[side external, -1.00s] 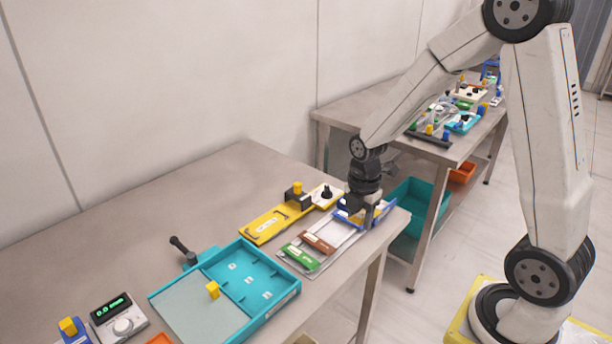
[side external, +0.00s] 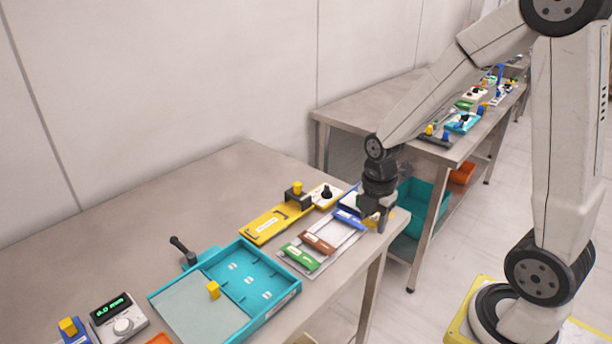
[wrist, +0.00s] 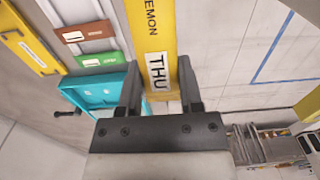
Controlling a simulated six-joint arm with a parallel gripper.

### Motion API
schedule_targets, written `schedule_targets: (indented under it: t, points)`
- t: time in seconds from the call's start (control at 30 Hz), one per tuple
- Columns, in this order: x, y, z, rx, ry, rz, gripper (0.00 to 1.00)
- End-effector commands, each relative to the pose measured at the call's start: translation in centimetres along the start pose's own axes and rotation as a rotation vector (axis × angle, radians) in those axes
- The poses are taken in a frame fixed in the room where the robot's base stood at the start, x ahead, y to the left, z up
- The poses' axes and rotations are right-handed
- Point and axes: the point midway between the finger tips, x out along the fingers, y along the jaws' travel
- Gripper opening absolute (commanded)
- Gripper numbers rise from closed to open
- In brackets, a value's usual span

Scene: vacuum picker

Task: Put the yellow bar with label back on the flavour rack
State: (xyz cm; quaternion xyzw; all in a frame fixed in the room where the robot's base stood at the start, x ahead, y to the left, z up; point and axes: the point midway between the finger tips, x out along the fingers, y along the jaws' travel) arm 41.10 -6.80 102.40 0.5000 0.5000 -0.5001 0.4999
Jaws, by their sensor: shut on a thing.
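The yellow bar (wrist: 153,35) has "LEMON" lettering and a white label reading "THU" in the wrist view. My gripper (wrist: 160,80) is shut on it, one finger along each side. In the side view my gripper (side external: 380,222) hangs by the right front edge of the table, and only a bit of the yellow bar (side external: 401,218) shows behind it. The flavour rack (side external: 335,229) is a pale grey board just left of my gripper. A green bar (side external: 300,257), a brown bar (side external: 317,242) and a blue bar (side external: 348,218) lie across it.
A yellow fixture (side external: 265,225) and a white block with a black knob (side external: 326,196) lie behind the rack. A teal tray (side external: 268,302) stands left of it. A teal bin (side external: 412,205) is below, beyond the table's right edge. The back left tabletop is clear.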

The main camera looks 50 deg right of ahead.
Motion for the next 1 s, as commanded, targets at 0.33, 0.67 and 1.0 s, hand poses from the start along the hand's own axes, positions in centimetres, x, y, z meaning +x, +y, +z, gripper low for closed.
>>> schedule_targets:
  t: [0.33,0.67,1.0]
  points:
    - [0.0,0.4,0.1,0.024,-0.004,0.001,0.00]
    - [0.3,2.6,0.6,0.199,-0.031,-0.004,0.00]
    - [1.0,6.3,1.6,0.500,-0.077,-0.020,0.00]
